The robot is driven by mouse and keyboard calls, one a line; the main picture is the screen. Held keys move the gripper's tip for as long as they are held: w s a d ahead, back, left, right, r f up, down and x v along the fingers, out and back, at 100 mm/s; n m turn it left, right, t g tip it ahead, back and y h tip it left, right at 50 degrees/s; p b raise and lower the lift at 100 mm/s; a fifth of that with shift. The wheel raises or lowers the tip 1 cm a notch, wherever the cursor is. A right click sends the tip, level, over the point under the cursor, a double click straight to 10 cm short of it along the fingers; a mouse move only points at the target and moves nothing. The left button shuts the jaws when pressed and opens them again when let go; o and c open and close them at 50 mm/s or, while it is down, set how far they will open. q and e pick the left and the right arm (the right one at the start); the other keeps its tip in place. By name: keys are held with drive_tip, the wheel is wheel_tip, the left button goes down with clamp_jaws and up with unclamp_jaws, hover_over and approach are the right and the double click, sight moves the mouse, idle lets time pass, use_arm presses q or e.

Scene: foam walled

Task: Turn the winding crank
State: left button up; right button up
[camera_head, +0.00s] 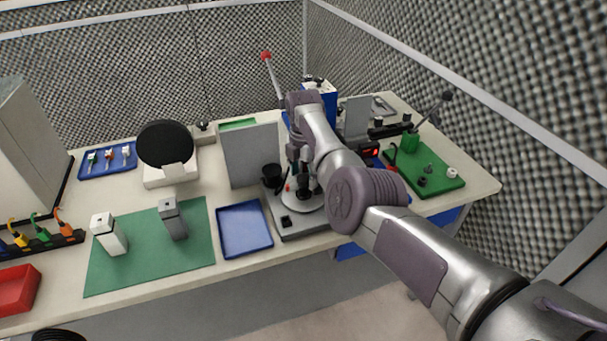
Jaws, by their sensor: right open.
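My right arm reaches from the lower right across the bench. Its gripper (300,172) points down over a grey device (290,222) with a pale round plate (300,200). The gripper is open, small and partly hidden by my arm; I cannot tell whether it touches the device. I cannot identify the winding crank for sure. A black upright part stands on the round plate under the gripper, and a black cup-like part (271,174) is at its left. A slanted rod with a black knob (447,96) rises from a green block (410,141) at the right. My left gripper is not in view.
A blue tray (243,252) lies left of the device, beside a green mat (100,278) with two upright blocks. A grey panel (250,155) stands behind. A red-knobbed lever (267,56) rises at the back. A green board (447,184) with small parts lies right.

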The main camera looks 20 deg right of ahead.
drive_tip(key=c, duration=1.1)
drive_tip(key=shift+c, duration=0.2)
drive_tip(key=shift+r+m, duration=0.1)
drive_tip(key=shift+m, duration=0.4)
